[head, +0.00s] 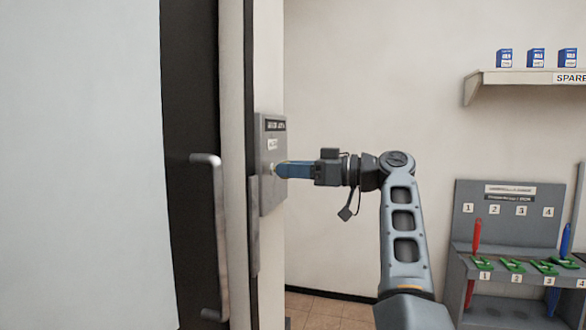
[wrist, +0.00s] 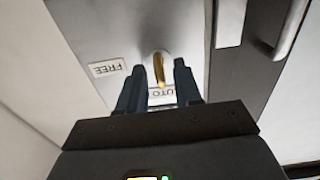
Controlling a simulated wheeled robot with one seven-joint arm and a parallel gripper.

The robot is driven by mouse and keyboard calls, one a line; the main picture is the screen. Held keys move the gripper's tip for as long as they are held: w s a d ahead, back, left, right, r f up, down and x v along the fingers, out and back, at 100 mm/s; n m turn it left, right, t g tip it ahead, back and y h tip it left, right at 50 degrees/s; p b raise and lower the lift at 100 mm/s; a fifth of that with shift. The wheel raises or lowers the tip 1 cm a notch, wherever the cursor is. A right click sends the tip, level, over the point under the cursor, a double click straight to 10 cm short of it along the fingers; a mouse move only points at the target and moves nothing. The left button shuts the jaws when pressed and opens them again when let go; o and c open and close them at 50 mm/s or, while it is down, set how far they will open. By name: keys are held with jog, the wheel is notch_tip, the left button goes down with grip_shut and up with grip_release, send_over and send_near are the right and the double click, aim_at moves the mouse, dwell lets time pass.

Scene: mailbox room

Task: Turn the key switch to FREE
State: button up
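A grey key switch panel (head: 270,140) is fixed on the wall beside the door. In the wrist view its brass key (wrist: 159,70) points toward the AUTO label (wrist: 162,95), which is partly hidden between my fingers. The FREE label (wrist: 107,68) is to the left and appears upside down. My gripper (head: 277,170) faces the panel with its blue fingertips close to the key. In the wrist view its two dark fingers stand open, one on each side of the key, with visible gaps.
A dark-framed door with a metal handle (head: 220,240) is left of the panel. At the right stand a grey rack (head: 505,215) with numbered slots and coloured tools, and a wall shelf (head: 530,78) with blue boxes. The wall between is bare.

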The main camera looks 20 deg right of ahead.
jog(key=shift+c, duration=0.5)
grip_shut()
jog(key=shift+m, duration=0.3)
jog(key=m+p, duration=0.2)
jog(key=m, duration=0.1)
jog(key=shift+w+r+m, duration=0.1)
jog(key=shift+m, duration=0.2)
jog(key=m+p, duration=0.3)
jog(key=m, duration=0.1)
jog(key=shift+d+m, duration=0.1)
jog(key=shift+m, duration=0.2)
jog(key=m+p, duration=0.4)
jog(key=m, duration=0.1)
jog(key=shift+p, duration=0.35)
jog(key=shift+w+f+m+p, duration=0.1)
jog(key=shift+f+m+p, duration=0.05)
jog(key=shift+m+p, duration=0.8)
jog(key=shift+f+m+p, duration=0.15)
jog(key=shift+m+p, duration=0.5)
jog(key=shift+m, duration=0.5)
